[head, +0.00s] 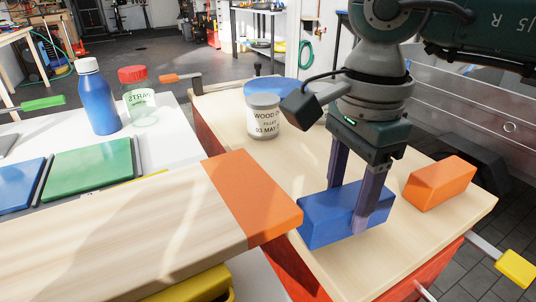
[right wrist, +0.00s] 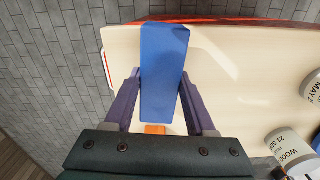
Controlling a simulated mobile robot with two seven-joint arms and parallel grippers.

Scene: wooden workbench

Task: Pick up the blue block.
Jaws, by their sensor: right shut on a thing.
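The blue block (head: 328,219) is a long rectangular block at the wooden workbench (head: 420,232), near its front. My right gripper (head: 350,208) points down with a finger on either side of the block and is shut on it. In the right wrist view the blue block (right wrist: 162,75) stands lengthwise between the two purple fingers of the right gripper (right wrist: 158,98). I cannot tell whether the block touches the bench top or is slightly above it. My left gripper is not in view.
An orange block (head: 441,183) lies right of the gripper. A wood filler can (head: 264,116) and a blue disc (head: 271,87) stand behind. A wooden board with an orange end (head: 250,195) lies close on the left. A blue bottle (head: 97,98) and red-lidded jar (head: 138,97) stand farther left.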

